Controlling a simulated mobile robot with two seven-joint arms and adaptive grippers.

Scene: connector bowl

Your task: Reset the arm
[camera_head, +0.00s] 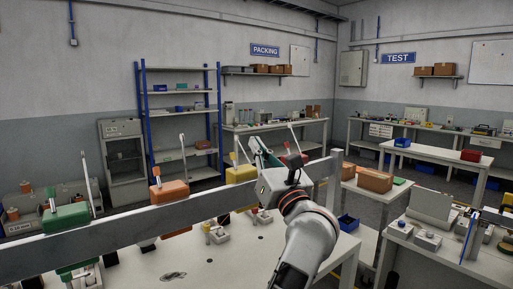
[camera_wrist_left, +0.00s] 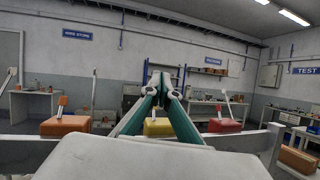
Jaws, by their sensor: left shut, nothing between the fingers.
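My left gripper (camera_head: 258,147) is raised near the middle of the head view, above the white table (camera_head: 235,262). Its arm comes up from the bottom edge. In the left wrist view its two teal fingers (camera_wrist_left: 162,84) converge at the tips, shut with nothing between them. The fingers point away toward the far wall, with the yellow box (camera_wrist_left: 157,127) behind them. In the head view the arm hides part of the rail and of the table. My right gripper is in neither view.
A grey rail (camera_head: 130,228) crosses above the table, with green (camera_head: 66,217), orange (camera_head: 169,191) and yellow (camera_head: 240,174) boxes along it. Small parts lie on the table. A bench with grey devices (camera_head: 430,208) stands at right. A brown carton (camera_head: 374,180) sits behind.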

